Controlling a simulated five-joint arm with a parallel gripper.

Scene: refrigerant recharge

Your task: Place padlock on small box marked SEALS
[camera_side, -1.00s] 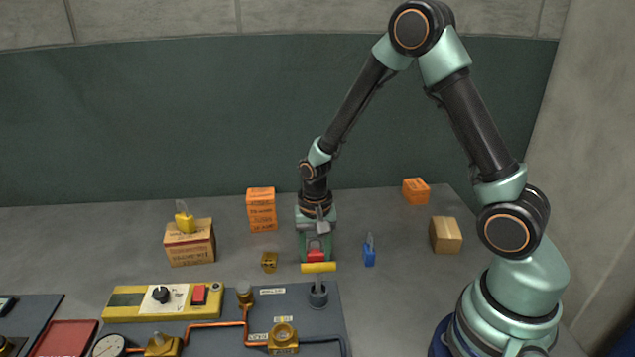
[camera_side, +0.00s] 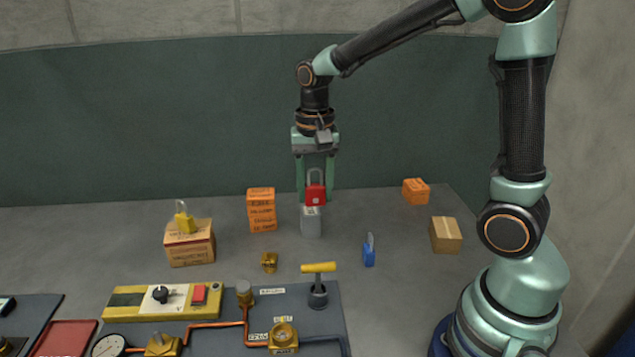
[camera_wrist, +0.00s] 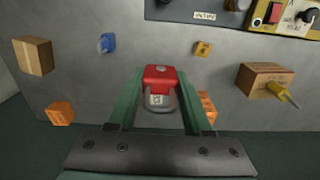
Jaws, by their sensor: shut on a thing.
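My gripper (camera_side: 315,193) is shut on a red padlock (camera_side: 315,197), held with its shackle up. In the wrist view the padlock (camera_wrist: 160,75) sits between my two green fingers (camera_wrist: 160,84). Several boxes stand about: a tall orange box (camera_side: 261,210), a small orange box (camera_side: 416,191), a tan carton (camera_side: 446,235) and a larger carton (camera_side: 190,250). Their print is too small to read, so I cannot tell which is marked SEALS.
A yellow padlock (camera_side: 185,222) sits on the larger carton. A blue padlock (camera_side: 369,255) and a small brass piece (camera_side: 269,262) stand on the table. In front is a dark panel (camera_side: 225,335) with pipes and a yellow-handled valve (camera_side: 318,268). Bare table lies around the blue padlock.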

